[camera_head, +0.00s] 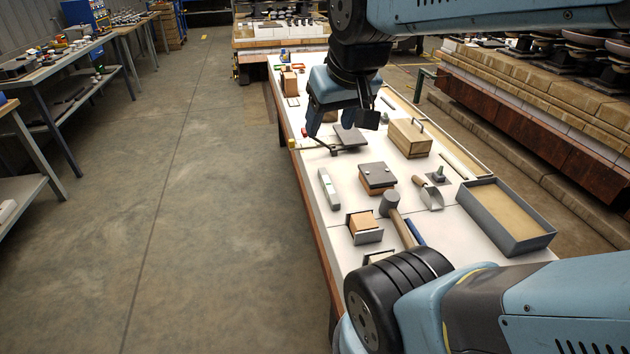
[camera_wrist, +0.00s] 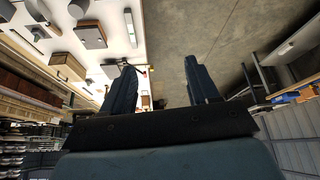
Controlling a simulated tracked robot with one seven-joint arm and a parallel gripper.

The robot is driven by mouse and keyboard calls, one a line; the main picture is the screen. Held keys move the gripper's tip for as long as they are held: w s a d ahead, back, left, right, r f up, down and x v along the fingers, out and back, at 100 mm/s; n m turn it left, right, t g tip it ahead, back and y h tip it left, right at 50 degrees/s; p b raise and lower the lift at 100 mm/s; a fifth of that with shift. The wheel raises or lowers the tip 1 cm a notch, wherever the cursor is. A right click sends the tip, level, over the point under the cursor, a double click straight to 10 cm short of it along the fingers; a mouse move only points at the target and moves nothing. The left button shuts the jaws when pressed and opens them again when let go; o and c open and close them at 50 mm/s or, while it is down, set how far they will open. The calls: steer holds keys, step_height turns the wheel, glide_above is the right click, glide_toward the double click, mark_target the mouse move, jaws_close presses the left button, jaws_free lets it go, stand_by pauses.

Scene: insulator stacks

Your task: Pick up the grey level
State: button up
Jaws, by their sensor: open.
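A lidded box (camera_head: 377,177), a mallet (camera_head: 391,205), a scoop (camera_head: 430,193) and a brown block (camera_head: 362,223) lie right of or nearer than the level. A dark plate (camera_head: 350,137) lies below my gripper. A grey tray (camera_head: 527,244) stands right. Open floor (camera_head: 190,190) lies left.

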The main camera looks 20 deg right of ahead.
steer(key=w+d+f+m, duration=0.1)
steer(key=w+d+f, duration=0.2)
steer(key=w+f, duration=0.3)
steer(key=w+d+f, duration=0.3)
steer(key=w, duration=0.5)
steer(key=m+g, duration=0.1)
glide_toward(329, 185)
steer(key=shift+h, duration=0.4)
steer(key=x, duration=0.4)
steer(key=shift+w+a, duration=0.2)
steer(key=shift+w, duration=0.1)
steer(key=shift+a+x, duration=0.2)
steer(key=shift+x, duration=2.4)
steer(key=shift+s+f, duration=0.1)
steer(key=shift+s, duration=0.05)
steer(key=shift+c, duration=0.2)
jaws_close()
